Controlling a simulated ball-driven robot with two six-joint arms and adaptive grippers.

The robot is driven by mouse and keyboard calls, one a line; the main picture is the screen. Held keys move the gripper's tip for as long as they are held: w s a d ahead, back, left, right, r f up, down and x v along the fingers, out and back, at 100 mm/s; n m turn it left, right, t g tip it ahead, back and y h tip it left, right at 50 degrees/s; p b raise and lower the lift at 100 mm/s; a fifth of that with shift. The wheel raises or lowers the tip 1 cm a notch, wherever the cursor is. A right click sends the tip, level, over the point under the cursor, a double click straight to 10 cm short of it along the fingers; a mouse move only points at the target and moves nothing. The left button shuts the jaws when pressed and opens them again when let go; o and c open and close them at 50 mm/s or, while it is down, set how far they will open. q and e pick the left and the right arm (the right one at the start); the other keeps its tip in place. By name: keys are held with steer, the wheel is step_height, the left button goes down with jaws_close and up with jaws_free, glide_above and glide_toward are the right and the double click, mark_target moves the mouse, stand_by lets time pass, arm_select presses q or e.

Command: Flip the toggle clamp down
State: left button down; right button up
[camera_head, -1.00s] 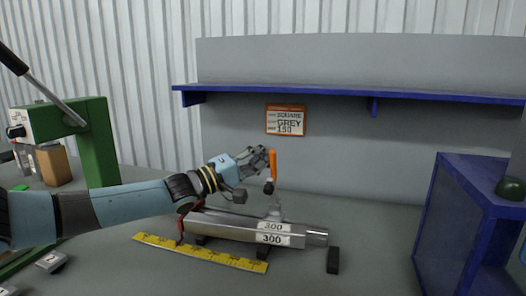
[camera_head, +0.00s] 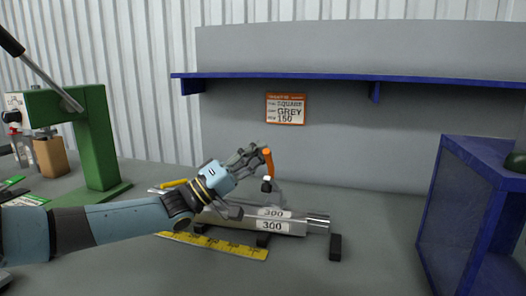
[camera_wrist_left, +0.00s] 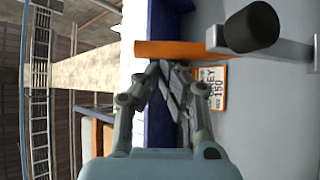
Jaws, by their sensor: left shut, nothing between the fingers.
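The toggle clamp's orange handle (camera_head: 268,161) stands raised above the grey bar fixture, its top leaning slightly left. Its black rubber tip (camera_head: 266,186) hangs just below, above the bar. My left gripper (camera_head: 257,157) is shut and empty, with its fingertips right beside the upper part of the handle; I cannot tell whether they touch. In the left wrist view the orange handle (camera_wrist_left: 175,49) crosses just beyond my fingertips (camera_wrist_left: 166,72), with the black tip (camera_wrist_left: 251,27) to the right. My right gripper is not in view.
The grey bar (camera_head: 285,225) labelled 300 lies under the clamp, with a yellow ruler (camera_head: 225,246) in front. A green press (camera_head: 97,150) stands left, a blue cabinet (camera_head: 470,215) right. A blue-edged shelf (camera_head: 330,84) and an order card (camera_head: 286,108) are behind.

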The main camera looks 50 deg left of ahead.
arm_select(q)
steer(key=shift+s+d+f+m+h+b, duration=0.35)
steer(key=shift+s+f+m+h+b, duration=0.1)
steer(key=shift+s+f, duration=0.15)
steer(key=shift+s+d+f+m+h+b, duration=0.3)
steer(key=shift+s+f+m+h+b, duration=0.1)
steer(key=shift+s+f, duration=0.2)
steer(key=shift+s+d+f+m+h+b, duration=0.35)
steer(key=shift+s+f+m, duration=0.1)
steer(key=shift+s+f, duration=0.15)
steer(key=shift+s, duration=0.1)
steer(key=shift+s+f, duration=0.2)
steer(key=s+a, duration=0.5)
steer(key=s, duration=0.6)
steer(key=shift+s+f, duration=0.15)
steer(key=shift+s, duration=0.1)
